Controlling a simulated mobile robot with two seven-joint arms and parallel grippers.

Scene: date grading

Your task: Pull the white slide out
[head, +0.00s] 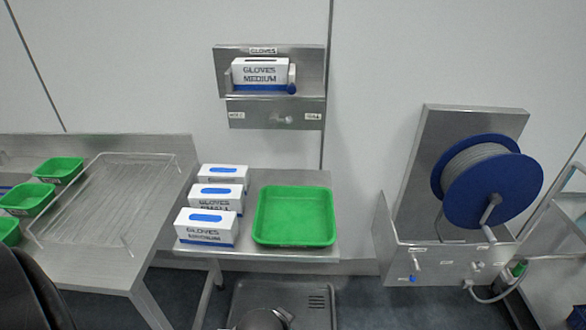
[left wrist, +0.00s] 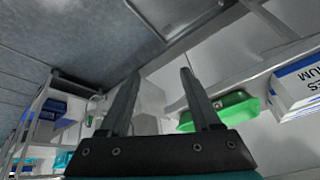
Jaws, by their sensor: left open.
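A steel glove holder (head: 221,72) labelled GLOVES is fixed to the wall in the head view. It holds a white and blue box of medium gloves (head: 259,73). A narrow white upright piece (head: 292,74) with a blue knob (head: 291,89) stands at the box's right; I cannot tell for certain that it is the white slide. A pale knob (head: 285,120) sits on the plate below, between two small labels. My right gripper is not in view.
A blue hose reel (head: 520,186) stands right. A wire rack (head: 150,157) and green trays (head: 58,169) are left. Wall space around the holder is clear.

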